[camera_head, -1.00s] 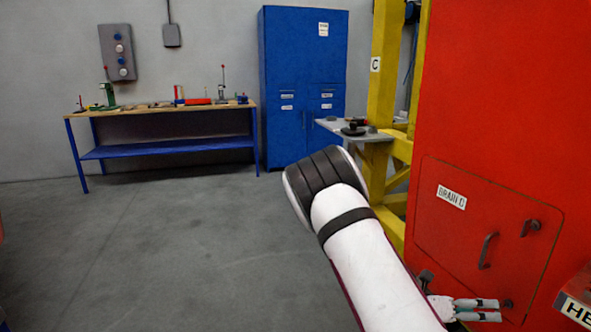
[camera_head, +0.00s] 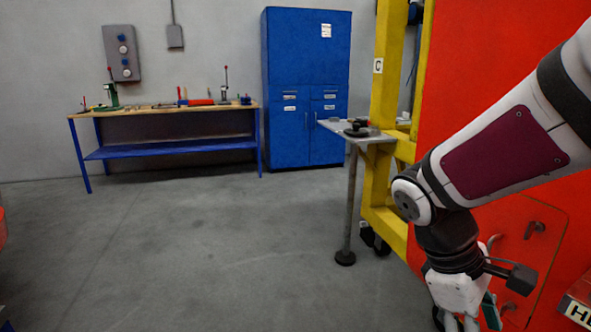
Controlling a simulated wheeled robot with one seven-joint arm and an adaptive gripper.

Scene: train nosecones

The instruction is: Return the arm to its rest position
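My arm comes in from the upper right and bends at a joint in front of the red nosecone (camera_head: 480,60). My gripper (camera_head: 466,322) hangs below that joint, pointing down, near the bottom edge of the picture. Its fingertips are cut off by the frame edge, so I cannot tell whether it is open or shut, or whether it holds anything. The arm hides much of the red panel door (camera_head: 550,245), including its label. One dark handle (camera_head: 534,229) on the door still shows.
A small grey shelf (camera_head: 340,127) with dark parts on it stands on a post beside the yellow frame (camera_head: 386,75). A blue cabinet (camera_head: 290,60) and a workbench (camera_head: 160,111) with tools stand at the back wall. The grey floor (camera_head: 200,250) in the middle is clear.

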